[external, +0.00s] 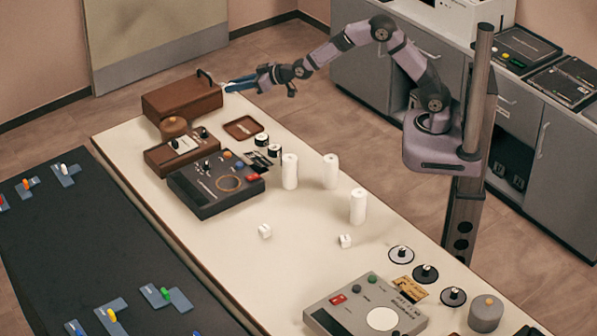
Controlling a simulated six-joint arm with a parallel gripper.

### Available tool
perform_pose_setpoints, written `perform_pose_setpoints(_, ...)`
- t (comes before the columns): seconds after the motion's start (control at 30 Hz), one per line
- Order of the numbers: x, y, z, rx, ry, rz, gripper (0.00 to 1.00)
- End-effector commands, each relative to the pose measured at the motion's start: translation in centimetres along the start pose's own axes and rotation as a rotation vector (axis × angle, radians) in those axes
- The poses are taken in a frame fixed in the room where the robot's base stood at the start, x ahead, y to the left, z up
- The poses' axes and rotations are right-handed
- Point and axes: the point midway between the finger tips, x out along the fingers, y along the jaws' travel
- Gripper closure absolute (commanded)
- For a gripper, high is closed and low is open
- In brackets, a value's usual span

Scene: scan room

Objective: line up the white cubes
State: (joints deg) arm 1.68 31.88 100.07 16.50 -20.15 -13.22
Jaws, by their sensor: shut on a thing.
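One white cube (265,231) sits on the table left of centre, clear of the things around it. A second white cube (345,240) sits to its right, apart from it, in front of a white cylinder. My gripper (238,84) is at the far end of the table, just right of the brown case, well away from both cubes. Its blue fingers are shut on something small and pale. The fingers mostly hide it, so I cannot make out what it is.
Three white cylinders (290,171) stand mid-table behind the cubes. A brown case (182,100), a dark control box (215,184) and a small brown tray (241,128) fill the far left. A grey console (366,308) and round dials (426,274) are at the near right. Table around the cubes is clear.

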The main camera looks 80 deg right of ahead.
Motion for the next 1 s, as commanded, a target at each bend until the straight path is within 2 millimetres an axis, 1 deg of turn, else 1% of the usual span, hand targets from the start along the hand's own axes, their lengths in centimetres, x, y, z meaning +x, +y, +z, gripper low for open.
perform_pose_setpoints(0.03,0.0,-0.6,-0.5,0.005,0.003,0.006,0.99)
perform_pose_setpoints(0.47,-0.5,-4.4,-3.1,0.038,0.002,0.082,0.99)
perform_pose_setpoints(0.67,-1.2,-7.2,-4.1,0.059,0.002,0.132,0.99)
perform_pose_setpoints(0.77,-1.8,-9.4,-4.5,0.073,0.001,0.17,0.99)
perform_pose_setpoints(0.87,-3.1,-13.0,-4.1,0.095,-0.001,0.231,0.99)
perform_pose_setpoints(0.97,-4.8,-16.2,-2.7,0.121,-0.004,0.296,0.99)
perform_pose_setpoints(1.0,-5.5,-17.6,-1.8,0.131,-0.004,0.321,0.99)
